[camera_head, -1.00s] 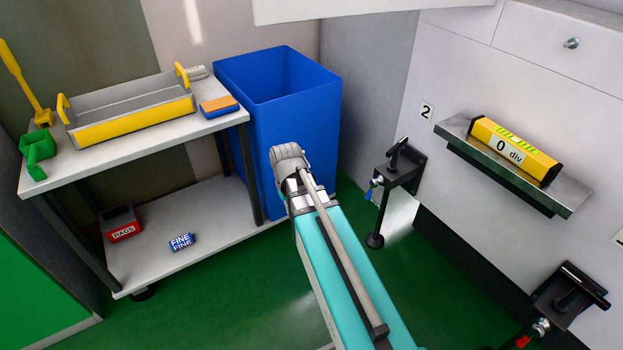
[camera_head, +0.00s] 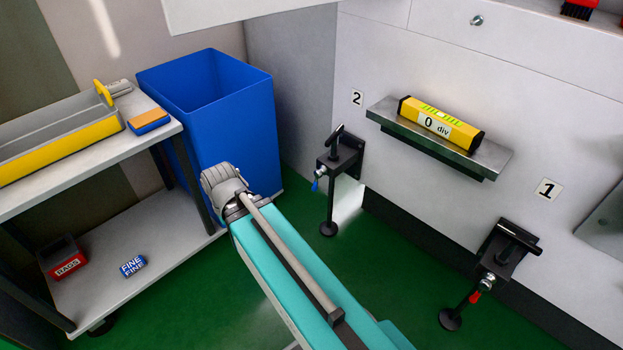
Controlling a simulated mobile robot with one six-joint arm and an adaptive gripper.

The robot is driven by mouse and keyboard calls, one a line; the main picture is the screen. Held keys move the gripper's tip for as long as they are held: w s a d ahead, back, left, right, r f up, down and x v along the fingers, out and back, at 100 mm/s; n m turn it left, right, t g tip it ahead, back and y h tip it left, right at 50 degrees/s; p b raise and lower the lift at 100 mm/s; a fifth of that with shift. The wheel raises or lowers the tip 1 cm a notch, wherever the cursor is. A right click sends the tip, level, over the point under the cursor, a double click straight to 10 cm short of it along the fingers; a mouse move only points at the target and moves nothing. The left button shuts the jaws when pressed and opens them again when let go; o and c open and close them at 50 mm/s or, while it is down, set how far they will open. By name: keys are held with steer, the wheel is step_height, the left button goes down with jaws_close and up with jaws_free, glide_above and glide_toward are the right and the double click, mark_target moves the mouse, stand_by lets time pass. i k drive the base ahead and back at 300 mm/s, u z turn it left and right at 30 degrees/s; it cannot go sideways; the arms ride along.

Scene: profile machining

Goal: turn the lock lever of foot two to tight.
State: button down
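Foot two (camera_head: 330,200) is a black bracket with a T-handle on top and a vertical post down to a round pad by the floor. It stands at the machine's wall below and left of the label 2 (camera_head: 357,98). My gripper does not show.
Foot one (camera_head: 490,265), with a red lever (camera_head: 475,297), stands at right near the label 1 (camera_head: 547,190). A yellow level (camera_head: 440,122) reading 0 div rests on a metal shelf (camera_head: 495,157). A blue bin (camera_head: 240,130) and a cart (camera_head: 165,130) are at left. Green floor shows between.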

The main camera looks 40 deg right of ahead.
mark_target(322, 170)
steer(key=z, duration=2.05)
steer(key=k, duration=0.2)
steer(key=u, duration=0.55)
steer(key=i, duration=0.5)
steer(key=u, duration=0.05)
